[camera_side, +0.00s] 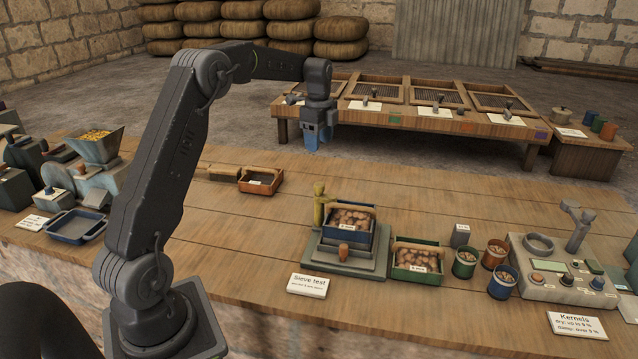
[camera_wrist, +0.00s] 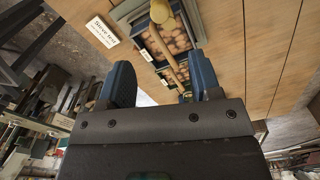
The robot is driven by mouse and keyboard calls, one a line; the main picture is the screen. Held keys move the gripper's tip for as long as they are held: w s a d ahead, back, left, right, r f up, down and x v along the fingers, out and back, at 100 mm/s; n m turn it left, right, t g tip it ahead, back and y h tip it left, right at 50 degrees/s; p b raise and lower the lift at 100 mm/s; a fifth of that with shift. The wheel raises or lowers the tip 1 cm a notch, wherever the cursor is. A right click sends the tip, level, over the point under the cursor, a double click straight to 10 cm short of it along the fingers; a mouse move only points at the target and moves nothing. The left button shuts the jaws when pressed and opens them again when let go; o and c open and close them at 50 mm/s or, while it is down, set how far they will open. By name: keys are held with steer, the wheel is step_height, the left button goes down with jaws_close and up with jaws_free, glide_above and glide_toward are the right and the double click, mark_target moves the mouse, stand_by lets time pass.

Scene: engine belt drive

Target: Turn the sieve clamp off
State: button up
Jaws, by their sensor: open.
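The sieve test station has a grey-green base (camera_side: 372,265) on the bench in the side view. On it sits a blue box (camera_side: 345,248) of brown lumps. My gripper (camera_side: 316,146) is raised well above the bench, apart from the station. Its fingers in the wrist view (camera_wrist: 163,88) are open and empty.
A green box (camera_side: 417,275) of lumps, several cups (camera_side: 465,262) and a kernels tester (camera_side: 560,270) stand to the right. A wooden tray (camera_side: 260,181) lies behind left. A sieve table (camera_side: 400,125) stands behind. The bench between tray and station is clear.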

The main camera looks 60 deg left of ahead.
mark_target(319, 183)
step_height(319, 183, down, 13)
steer(key=shift+f, duration=0.15)
stand_by(0.4)
steer(key=c, duration=0.9)
